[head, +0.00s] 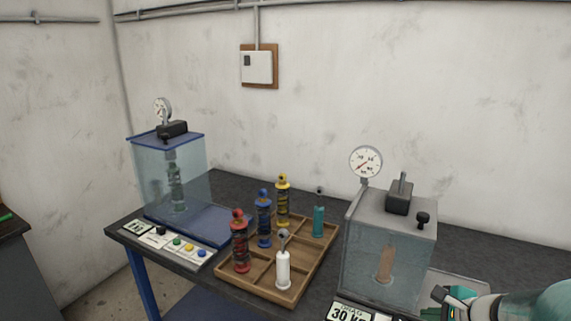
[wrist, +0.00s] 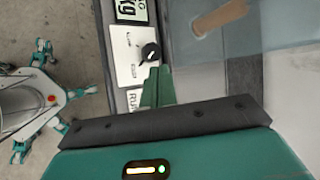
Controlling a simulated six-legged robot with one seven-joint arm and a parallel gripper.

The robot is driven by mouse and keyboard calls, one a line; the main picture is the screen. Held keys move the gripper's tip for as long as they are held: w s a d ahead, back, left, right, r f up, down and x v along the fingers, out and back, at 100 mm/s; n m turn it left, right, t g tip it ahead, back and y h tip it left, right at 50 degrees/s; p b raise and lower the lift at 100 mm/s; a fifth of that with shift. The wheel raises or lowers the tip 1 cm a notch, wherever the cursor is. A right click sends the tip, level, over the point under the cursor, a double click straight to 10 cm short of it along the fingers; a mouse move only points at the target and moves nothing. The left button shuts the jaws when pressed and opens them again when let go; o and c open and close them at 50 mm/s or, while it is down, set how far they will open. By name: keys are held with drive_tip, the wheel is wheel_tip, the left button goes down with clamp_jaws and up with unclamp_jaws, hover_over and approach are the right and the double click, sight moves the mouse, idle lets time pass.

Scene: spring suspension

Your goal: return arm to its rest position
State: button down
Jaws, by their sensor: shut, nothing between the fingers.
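My gripper (head: 443,296) is at the lower right of the head view, beside the front of the right-hand glass test box (head: 362,262). In the wrist view my gripper's green fingers (wrist: 157,88) are closed together with nothing between them. They point toward a white panel with a black knob (wrist: 149,52) at the table edge. In the head view my arm enters from the lower right corner and hides part of the table there.
A wooden tray (head: 262,292) holds several coloured shock absorbers mid-table. A blue-lidded test box (head: 166,137) stands at left, with a button panel (head: 168,243) before it. A pressure gauge (head: 366,162) rises by the right box. A display (head: 350,312) reads 30 kg.

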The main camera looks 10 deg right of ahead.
drive_tip(key=s+a+r+n+g+y, duration=0.1)
drive_tip(key=a+r+n, duration=0.2)
drive_tip(key=a+n, duration=0.3)
drive_tip(key=s+a+r+n+g, duration=0.15)
drive_tip(key=a+n, duration=0.25)
drive_tip(key=a, duration=0.4)
drive_tip(key=s+a+r+n+h, duration=0.3)
drive_tip(key=s+a+r+n, duration=0.2)
drive_tip(key=s+a+n, duration=0.3)
drive_tip(key=n, duration=0.4)
drive_tip(key=shift+r, duration=0.4)
drive_tip(key=c, duration=2.2)
unclamp_jaws()
